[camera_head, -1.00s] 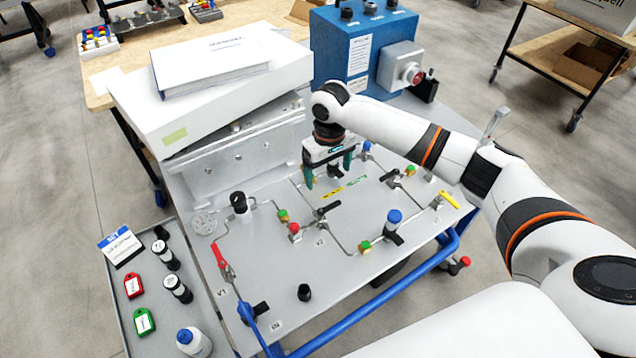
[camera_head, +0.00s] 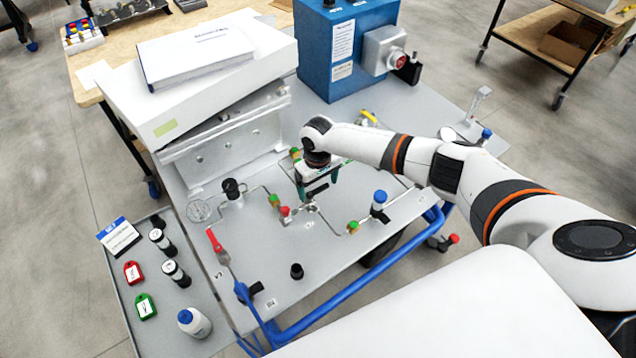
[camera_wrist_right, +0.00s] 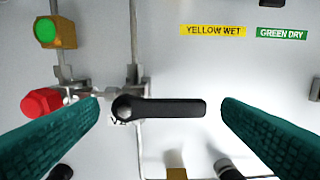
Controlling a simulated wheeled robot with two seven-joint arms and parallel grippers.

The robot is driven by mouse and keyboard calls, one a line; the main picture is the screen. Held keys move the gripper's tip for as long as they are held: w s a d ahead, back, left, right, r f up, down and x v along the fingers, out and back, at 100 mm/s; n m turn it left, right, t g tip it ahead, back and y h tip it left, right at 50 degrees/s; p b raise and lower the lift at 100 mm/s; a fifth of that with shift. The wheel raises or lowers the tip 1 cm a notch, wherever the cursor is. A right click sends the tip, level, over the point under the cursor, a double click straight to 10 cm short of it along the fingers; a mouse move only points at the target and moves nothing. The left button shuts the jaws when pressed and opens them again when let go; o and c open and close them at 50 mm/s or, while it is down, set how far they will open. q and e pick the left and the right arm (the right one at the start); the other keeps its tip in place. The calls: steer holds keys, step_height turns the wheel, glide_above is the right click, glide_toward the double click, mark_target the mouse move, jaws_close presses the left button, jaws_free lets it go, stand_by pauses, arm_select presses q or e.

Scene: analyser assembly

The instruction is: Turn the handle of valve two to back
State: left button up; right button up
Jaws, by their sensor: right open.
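Valve two's black lever handle (camera_head: 318,190) is on the grey panel (camera_head: 250,275), near its middle. In the right wrist view the handle (camera_wrist_right: 165,108) points right from its round pivot, whose label is mostly hidden. My right gripper (camera_head: 318,183) is over the valve with its green fingers open. In the wrist view the fingers stand on either side of the handle, one beyond the pivot and one beyond the free end, with gaps to both. My left gripper is not in view.
Close by are a red knob (camera_head: 285,212), a green-capped fitting (camera_head: 274,200) and a blue-capped fitting (camera_head: 379,200). A red lever (camera_head: 214,240) stands at the panel's left. A blue box (camera_head: 345,50) and a white case (camera_head: 200,90) are behind. Thin pipes cross the panel.

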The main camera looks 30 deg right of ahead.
steer(key=c, duration=1)
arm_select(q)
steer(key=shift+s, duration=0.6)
